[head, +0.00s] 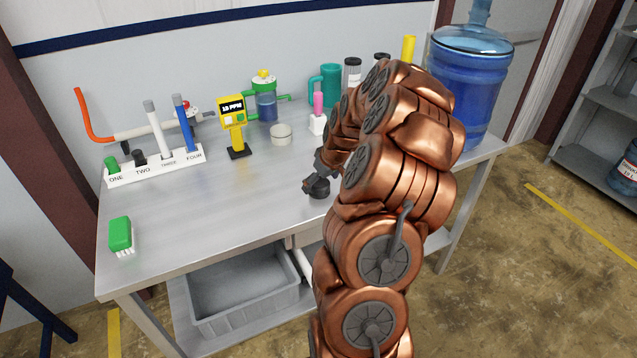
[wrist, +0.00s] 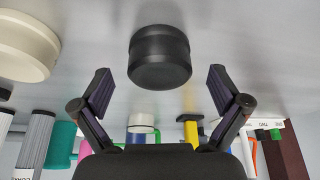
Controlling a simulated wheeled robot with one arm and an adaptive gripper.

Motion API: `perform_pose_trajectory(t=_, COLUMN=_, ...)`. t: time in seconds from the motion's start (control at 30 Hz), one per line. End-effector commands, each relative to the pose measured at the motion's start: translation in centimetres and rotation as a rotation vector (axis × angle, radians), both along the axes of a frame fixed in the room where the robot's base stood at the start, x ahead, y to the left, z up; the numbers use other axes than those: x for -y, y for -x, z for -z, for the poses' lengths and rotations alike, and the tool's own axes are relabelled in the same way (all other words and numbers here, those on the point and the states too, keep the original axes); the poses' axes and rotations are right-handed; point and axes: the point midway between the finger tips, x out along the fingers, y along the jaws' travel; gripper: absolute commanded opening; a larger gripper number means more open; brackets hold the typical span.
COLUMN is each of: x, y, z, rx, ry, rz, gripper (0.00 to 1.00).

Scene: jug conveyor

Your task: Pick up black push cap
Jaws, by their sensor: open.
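The black push cap (wrist: 160,55) is a short dark cylinder on the grey steel table, in the upper middle of the wrist view. My gripper (wrist: 159,80) is open, with one finger on each side of the picture and the cap centred between and just beyond the fingertips. No contact shows. In the head view, the cap (head: 320,191) is a small dark round shape at the table's front part, right at my gripper (head: 314,176). My copper arm covers the area to its right.
A cream round lid (wrist: 28,45) lies beside the cap in the wrist view. A numbered rack (head: 155,172) and green brush (head: 120,235) are left. The left-centre tabletop is clear.

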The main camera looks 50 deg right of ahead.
Motion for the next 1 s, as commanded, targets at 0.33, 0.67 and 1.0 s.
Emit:
perform_pose_trajectory(t=0.33, x=0.04, y=-0.29, z=0.86, rx=-0.001, ry=0.0, rz=0.0, gripper=0.98)
perform_pose_trajectory(t=0.67, x=0.04, y=-0.27, z=0.84, rx=-0.001, ry=0.0, rz=0.0, gripper=0.65)
perform_pose_trajectory(t=1.0, x=0.03, y=-0.27, z=0.84, rx=-0.001, ry=0.0, rz=0.0, gripper=0.53)
